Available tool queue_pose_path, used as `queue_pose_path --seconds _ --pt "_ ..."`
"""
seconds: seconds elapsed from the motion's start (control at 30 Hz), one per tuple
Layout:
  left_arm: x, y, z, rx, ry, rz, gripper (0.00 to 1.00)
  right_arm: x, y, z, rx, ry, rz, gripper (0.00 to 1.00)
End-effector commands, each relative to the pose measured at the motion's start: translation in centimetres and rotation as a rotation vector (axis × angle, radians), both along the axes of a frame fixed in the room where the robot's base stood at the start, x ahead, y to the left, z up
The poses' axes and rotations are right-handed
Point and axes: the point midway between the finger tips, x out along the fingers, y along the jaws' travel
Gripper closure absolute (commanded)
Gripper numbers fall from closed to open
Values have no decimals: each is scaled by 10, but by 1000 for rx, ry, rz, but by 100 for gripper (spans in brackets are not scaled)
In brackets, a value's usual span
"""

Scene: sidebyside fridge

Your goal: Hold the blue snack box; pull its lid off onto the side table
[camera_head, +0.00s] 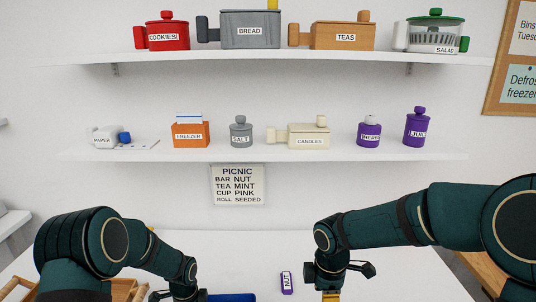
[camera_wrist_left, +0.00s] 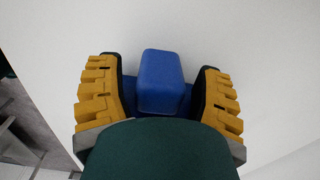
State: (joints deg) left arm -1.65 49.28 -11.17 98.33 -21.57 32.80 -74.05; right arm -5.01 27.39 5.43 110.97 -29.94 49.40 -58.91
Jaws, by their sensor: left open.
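The blue snack box (camera_head: 232,297) shows only as a blue strip at the bottom edge of the head view, beside my left gripper (camera_head: 180,295). In the left wrist view a raised blue block (camera_wrist_left: 160,80) stands above a wider blue part, between the fingers of my left gripper (camera_wrist_left: 158,68). Those fingers are open, one on each side, with gaps to the block. The box's lower part is hidden. My right gripper (camera_head: 331,294) points down over the white table, right of the box; its fingertips are cut off by the frame edge.
A purple NUT bar (camera_head: 287,282) lies on the white table (camera_head: 400,275) between the grippers. A wooden frame or tray (camera_head: 127,289) is at the lower left. A wooden surface (camera_head: 488,272) is at the right edge. Wall shelves (camera_head: 270,155) hold labelled containers.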

Motion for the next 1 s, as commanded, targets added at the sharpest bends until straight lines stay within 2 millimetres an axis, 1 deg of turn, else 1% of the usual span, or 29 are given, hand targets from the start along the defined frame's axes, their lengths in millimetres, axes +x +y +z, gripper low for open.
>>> queue_pose_path --seconds 0.03,0.3,0.4,0.5,0.7,1.0 --pt "1 0 10 -1 -3 0 33 0 0 0 0 0 0 44" --pt "1 0 66 -1 -5 1 33 0 0 0 0 0 0 44" --pt "1 0 82 -1 -4 1 33 0 0 0 0 0 0 44" --pt "1 0 94 0 -3 1 33 0 0 0 0 0 0 44" --pt "0 0 105 0 0 0 33 0 0 0 0 0 0 44" --pt "0 0 105 0 0 0 33 0 0 0 0 0 0 44"
